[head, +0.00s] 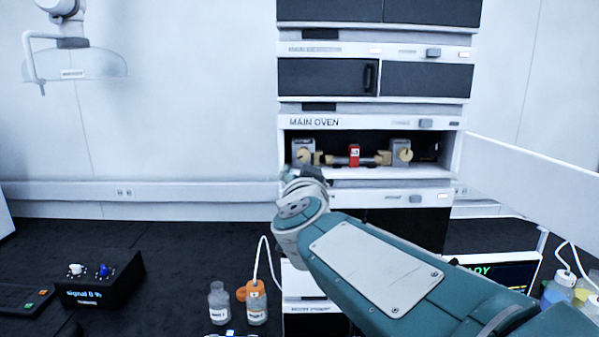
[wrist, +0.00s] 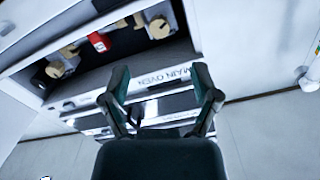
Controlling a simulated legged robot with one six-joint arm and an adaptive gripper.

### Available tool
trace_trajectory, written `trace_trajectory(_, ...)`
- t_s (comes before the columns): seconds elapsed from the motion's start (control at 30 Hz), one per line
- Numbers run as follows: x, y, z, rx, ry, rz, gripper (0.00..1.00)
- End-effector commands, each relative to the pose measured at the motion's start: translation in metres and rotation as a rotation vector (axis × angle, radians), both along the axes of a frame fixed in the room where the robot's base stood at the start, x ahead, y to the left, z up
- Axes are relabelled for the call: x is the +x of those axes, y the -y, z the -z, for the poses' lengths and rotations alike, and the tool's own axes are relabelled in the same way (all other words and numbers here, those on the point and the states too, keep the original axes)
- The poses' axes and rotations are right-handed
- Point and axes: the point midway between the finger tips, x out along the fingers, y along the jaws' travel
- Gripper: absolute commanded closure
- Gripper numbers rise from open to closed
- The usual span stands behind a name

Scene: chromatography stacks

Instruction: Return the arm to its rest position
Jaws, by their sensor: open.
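My arm (head: 375,265) reaches from the lower right of the head view toward the open main oven (head: 370,123) in the stack. My gripper (wrist: 162,95) shows in the wrist view with its two dark fingers spread apart and nothing between them. It is outside the oven, in front of the panel marked MAIN OVEN. In the head view the gripper is mostly hidden behind my wrist. Inside the oven a red-tagged part (head: 354,155) sits on a bar between two grey blocks with tan knobs (head: 403,155).
A black box with a signal display (head: 100,280) sits on the dark bench at left. Two bottles (head: 257,303) stand below my arm, one with a white tube. More bottles (head: 558,290) stand at far right. A white panel (head: 540,185) juts out right of the stack.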

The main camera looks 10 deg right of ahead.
Motion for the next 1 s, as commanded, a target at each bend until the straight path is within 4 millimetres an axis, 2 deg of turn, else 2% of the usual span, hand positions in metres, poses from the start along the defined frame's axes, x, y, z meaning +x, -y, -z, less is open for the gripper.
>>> trace_trajectory(0.33,-0.003,-0.001,0.001,-0.003,-0.002,-0.014,0.21)
trace_trajectory(0.53,-0.025,-0.017,0.013,-0.034,-0.051,-0.168,0.21)
trace_trajectory(0.77,-0.068,-0.035,0.054,-0.079,-0.216,-0.359,0.21)
trace_trajectory(1.0,-0.125,-0.035,0.115,-0.122,-0.471,-0.468,0.21)
